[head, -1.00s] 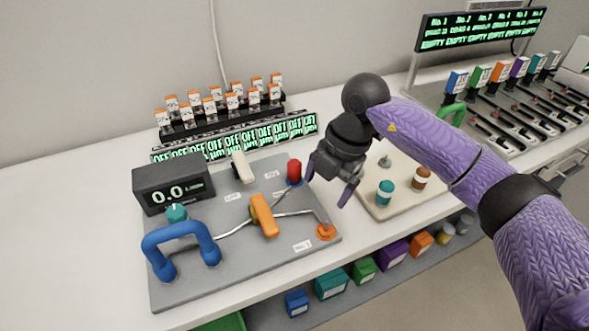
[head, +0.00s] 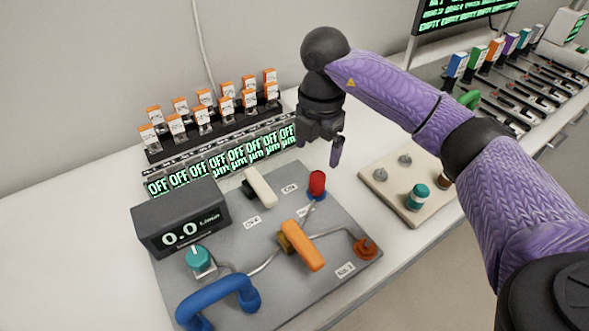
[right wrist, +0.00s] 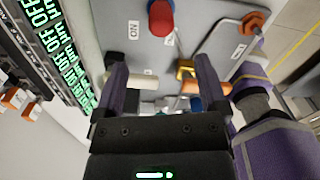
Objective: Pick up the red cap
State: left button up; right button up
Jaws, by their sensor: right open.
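The red cap (head: 317,183) stands upright on a blue base near the back right of the grey panel (head: 345,215). In the right wrist view the red cap (right wrist: 160,18) is near the top edge, beyond the fingertips. My right gripper (head: 319,148) is open and empty, with its fingers pointing down. In the head view it shows just above the red cap in the picture, apart from it. In the right wrist view nothing lies between its fingers (right wrist: 161,68). My left gripper is not in view.
The panel also bears an orange handle (head: 302,245), a white handle (head: 260,188), a blue handle (head: 218,297) and a flow display (head: 181,218). A row of OFF displays (head: 220,163) stands behind it. A beige tray (head: 381,193) with a teal cap (head: 418,196) is at right.

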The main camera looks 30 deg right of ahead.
aim_at(317, 175)
jog(key=f+b, duration=0.2)
jog(key=f, duration=0.3)
jog(key=f+b, duration=0.2)
jog(key=f, duration=0.3)
jog(key=shift+s+d, duration=0.1)
jog(key=shift+d, duration=0.1)
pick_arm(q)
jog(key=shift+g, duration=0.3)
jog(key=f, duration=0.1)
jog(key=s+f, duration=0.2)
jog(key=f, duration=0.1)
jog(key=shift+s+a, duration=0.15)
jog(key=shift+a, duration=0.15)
pick_arm(e)
jog(key=shift+r, duration=0.1)
jog(key=shift+c, duration=0.9)
grip_shut()
notch_tip(317, 175, up, 9)
jog(key=p, duration=0.3)
jog(key=shift+r+p, duration=0.15)
jog(key=shift+p, duration=0.15)
jog(key=shift+r, duration=0.35)
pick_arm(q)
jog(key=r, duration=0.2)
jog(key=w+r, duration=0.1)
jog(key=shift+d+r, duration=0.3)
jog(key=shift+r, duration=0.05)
